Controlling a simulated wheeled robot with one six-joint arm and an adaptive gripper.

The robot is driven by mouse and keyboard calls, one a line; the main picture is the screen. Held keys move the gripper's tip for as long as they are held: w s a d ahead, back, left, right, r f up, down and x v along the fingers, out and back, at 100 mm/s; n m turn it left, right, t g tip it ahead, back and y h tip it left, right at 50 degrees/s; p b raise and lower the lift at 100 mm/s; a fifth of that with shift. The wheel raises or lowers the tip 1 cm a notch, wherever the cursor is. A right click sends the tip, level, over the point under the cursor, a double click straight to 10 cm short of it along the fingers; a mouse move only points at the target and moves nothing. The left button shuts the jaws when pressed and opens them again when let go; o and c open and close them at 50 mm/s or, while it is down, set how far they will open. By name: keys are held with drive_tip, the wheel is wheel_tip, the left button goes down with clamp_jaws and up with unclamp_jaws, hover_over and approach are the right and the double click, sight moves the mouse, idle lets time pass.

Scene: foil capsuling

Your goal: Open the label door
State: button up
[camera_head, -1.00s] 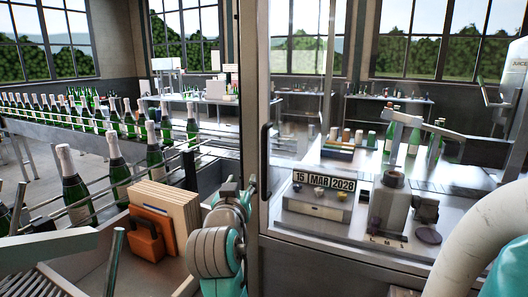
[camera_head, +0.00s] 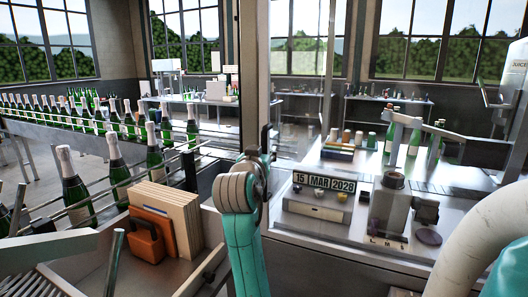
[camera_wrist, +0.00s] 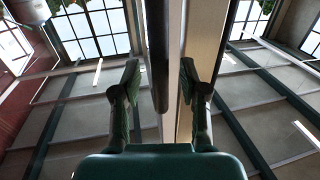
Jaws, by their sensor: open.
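The label door is a clear panel with a pale upright frame (camera_head: 251,70) in the middle of the head view. Its dark upright handle (camera_head: 265,137) is on the frame, its lower part hidden behind my wrist. The door looks shut. In the wrist view my gripper (camera_wrist: 159,80) is open, one finger on each side of the dark handle bar (camera_wrist: 158,55). The right finger overlaps the pale door frame (camera_wrist: 203,40). The bar lies between the fingers, apart from the left one; whether the right one touches anything is unclear.

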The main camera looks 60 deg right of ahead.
drive_tip(key=shift+w+d, duration=0.2)
drive_tip(key=shift+d, duration=0.45)
clamp_jaws()
drive_tip(key=shift+s, duration=0.1)
